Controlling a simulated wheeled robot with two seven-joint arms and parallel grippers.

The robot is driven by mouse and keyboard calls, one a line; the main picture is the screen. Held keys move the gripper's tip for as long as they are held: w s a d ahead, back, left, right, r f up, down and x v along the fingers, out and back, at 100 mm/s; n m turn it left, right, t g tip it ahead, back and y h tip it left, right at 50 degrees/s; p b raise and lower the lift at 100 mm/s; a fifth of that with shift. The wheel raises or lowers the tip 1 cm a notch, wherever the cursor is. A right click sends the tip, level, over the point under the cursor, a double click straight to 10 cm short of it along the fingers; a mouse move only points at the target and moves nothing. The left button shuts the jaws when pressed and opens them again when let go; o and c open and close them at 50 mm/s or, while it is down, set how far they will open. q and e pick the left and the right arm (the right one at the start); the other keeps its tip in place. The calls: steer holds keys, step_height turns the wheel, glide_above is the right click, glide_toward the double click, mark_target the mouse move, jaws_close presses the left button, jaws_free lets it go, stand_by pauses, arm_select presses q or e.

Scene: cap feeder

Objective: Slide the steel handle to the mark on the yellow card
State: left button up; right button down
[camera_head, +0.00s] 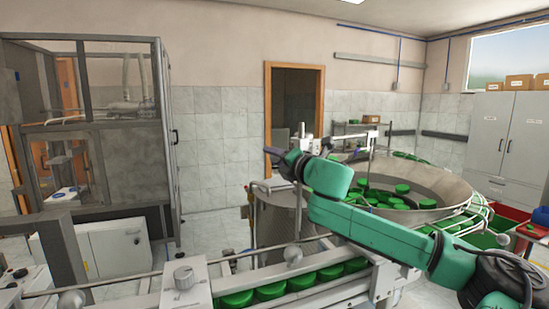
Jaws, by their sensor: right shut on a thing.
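My right arm reaches in from the lower right, in front of the bowl feeder. Its dark gripper end (277,154) is at the upper left of the arm, above the steel drum and in front of the doorway. The gripper is shut on the steel handle, but the fingers and the handle are too small and covered to make out. I cannot make out the yellow card or its mark. My left gripper is not in view.
A steel bowl (455,188) holds several green caps. A conveyor rail (335,285) with a row of green caps runs below my arm. A grey knob (183,277) stands on a block at the front. A glazed machine cabinet (127,170) is at left.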

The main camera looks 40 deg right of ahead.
steer(key=shift+r, duration=0.15)
step_height(320, 180, up, 2)
steer(key=shift+d+r+p, duration=0.1)
steer(key=shift+p, duration=1)
steer(key=c, duration=0.5)
jaws_free()
steer(key=shift+f, duration=0.2)
steer(key=shift+s, duration=0.1)
